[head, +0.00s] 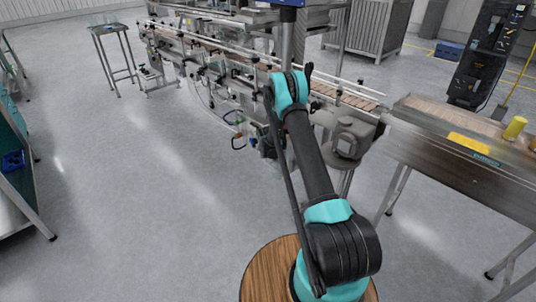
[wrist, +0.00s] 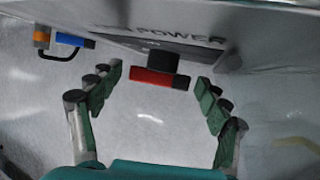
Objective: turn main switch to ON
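In the wrist view the main switch (wrist: 160,78) shows as a black knob with a red bar, below a grey panel (wrist: 226,58) lettered POWER. The red bar lies nearly level across the picture. My gripper (wrist: 159,80) is open, with one green-padded finger left of the switch and one right of it. A gap shows on both sides, and neither finger appears to touch the red bar. No ON or OFF mark is readable. In the head view my arm reaches to the filler machine's conveyor side, and the switch cannot be made out there.
A blue and orange fitting with a black loop (wrist: 62,42) is at upper left in the wrist view. In the head view the conveyor (head: 235,65) runs behind my arm. A steel table (head: 470,165) stands at right.

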